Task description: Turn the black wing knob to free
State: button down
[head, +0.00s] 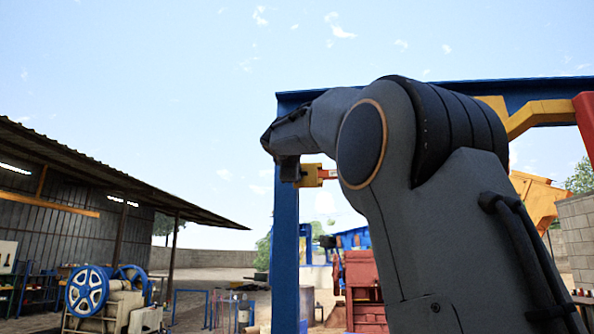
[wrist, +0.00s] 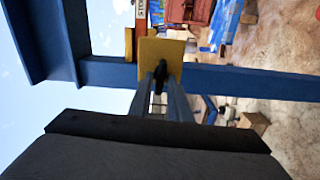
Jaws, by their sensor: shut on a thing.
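The black wing knob (wrist: 160,74) sits on the face of a yellow plate (wrist: 161,50) in the wrist view. My gripper (wrist: 163,80) points straight at the plate, and its two fingers are shut on the knob, one on either side. Most of the knob is hidden between the fingers, so its turn angle is hard to read. In the head view the yellow box (head: 311,176) is fixed by the blue post, and my gripper (head: 290,170) reaches it from the left. The knob is hidden there.
A blue post (head: 286,230) and a blue top beam (head: 300,98) frame the box. A red machine (head: 362,285) stands behind.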

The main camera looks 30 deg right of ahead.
jog(key=shift+n, duration=0.5)
jog(key=c, duration=1.8)
grip_release()
jog(key=shift+c, duration=0.2)
jog(key=b+v, duration=0.3)
jog(key=v, duration=0.4)
jog(key=shift+s+a+b, duration=0.25)
jog(key=shift+s+b, duration=0.05)
jog(key=shift+b, duration=0.05)
